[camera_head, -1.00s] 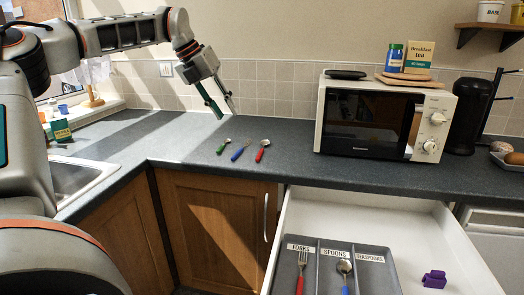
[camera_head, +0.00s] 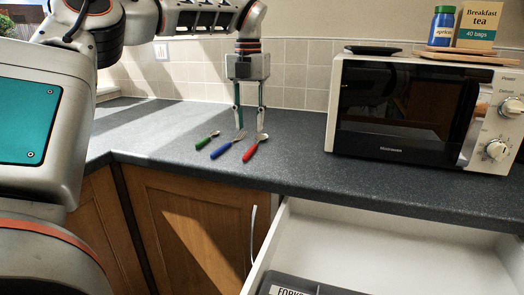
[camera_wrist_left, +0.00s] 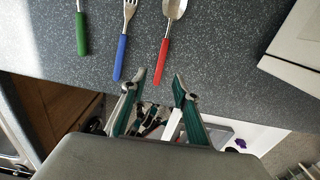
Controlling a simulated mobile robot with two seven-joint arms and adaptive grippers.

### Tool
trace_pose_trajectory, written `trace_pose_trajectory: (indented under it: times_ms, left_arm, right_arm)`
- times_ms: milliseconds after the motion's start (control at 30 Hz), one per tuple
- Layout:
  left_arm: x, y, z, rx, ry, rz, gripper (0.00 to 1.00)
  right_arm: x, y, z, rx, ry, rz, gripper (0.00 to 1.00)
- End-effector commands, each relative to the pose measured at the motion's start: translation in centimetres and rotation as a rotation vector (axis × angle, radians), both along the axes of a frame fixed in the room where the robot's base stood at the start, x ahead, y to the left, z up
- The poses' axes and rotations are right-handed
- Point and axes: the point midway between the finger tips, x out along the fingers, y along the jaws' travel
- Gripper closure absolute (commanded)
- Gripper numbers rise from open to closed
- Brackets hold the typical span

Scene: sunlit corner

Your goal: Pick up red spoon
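The red spoon (camera_head: 250,152) has a red handle and a metal bowl. It lies on the grey counter, rightmost of three utensils. In the left wrist view, the red spoon (camera_wrist_left: 163,58) points its bowl away from me. My left gripper (camera_head: 249,130) points down over the utensils, its fingertips near the red spoon's bowl in the head view. In the left wrist view, my left gripper (camera_wrist_left: 159,77) is open and empty, the red handle's end just beyond the gap between its fingertips. Whether the fingertips touch the counter is unclear. My right gripper is out of view.
A blue-handled fork (camera_head: 222,150) and a green-handled utensil (camera_head: 206,141) lie close to the left of the red spoon. A microwave (camera_head: 400,110) stands to the right. Below, an open white drawer (camera_head: 330,240) holds a grey tray (camera_head: 300,284) labelled FORKS.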

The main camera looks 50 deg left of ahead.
Motion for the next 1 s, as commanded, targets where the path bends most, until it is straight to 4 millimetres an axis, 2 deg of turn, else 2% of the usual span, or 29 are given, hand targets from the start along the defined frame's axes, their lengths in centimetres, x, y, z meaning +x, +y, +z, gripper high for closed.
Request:
trace_pose_trajectory:
  times_ms: [500,833,933,967,1000]
  left_arm:
    - [0.1,0.0,-6.5,-0.005,0.004,0.001,0.70]
    - [0.1,0.0,-6.8,-0.002,-0.001,0.001,0.70]
    - [0.1,0.0,-6.8,-0.002,-0.001,0.001,0.96]
    - [0.1,0.0,-6.8,-0.002,-0.001,0.001,1.00]
    - [0.1,0.0,-6.8,-0.002,-0.001,0.001,1.00]
  right_arm:
    - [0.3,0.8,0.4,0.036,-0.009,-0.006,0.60]
    - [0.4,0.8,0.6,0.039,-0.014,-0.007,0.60]
    - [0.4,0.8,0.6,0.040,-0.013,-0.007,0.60]
    - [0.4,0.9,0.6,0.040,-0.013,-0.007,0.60]
    - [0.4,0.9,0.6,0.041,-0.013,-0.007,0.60]
